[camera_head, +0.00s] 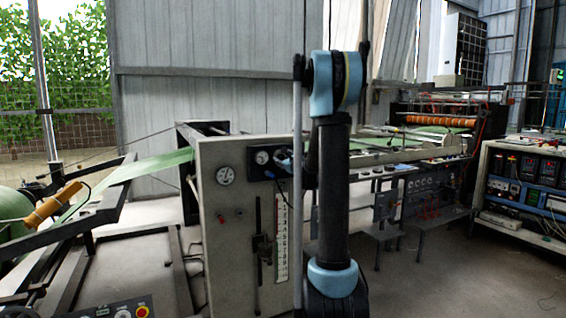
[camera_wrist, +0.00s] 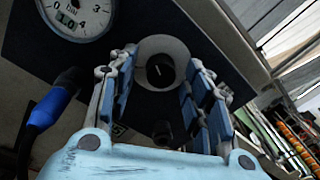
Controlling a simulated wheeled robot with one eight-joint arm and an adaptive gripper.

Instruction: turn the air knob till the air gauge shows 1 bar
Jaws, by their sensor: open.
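The air knob (camera_wrist: 160,71) is a round black knob with a pale mark, set in a light ring on a dark panel. My gripper (camera_wrist: 160,88) is open, with one blue-padded finger on each side of the knob; I cannot tell whether they touch it. The air gauge (camera_wrist: 82,12) is a white dial at the upper left of the wrist view, cut off by the frame. Its small number window seems to read 1.0; its needle is not clear. In the head view the gauge (camera_head: 262,157) sits left of my gripper (camera_head: 284,160), and the knob is hidden.
A blue-sleeved black fitting (camera_wrist: 52,106) lies left of my fingers. A roller frame (camera_head: 75,235) with green web is at left. Instrument racks (camera_head: 525,185) are at right.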

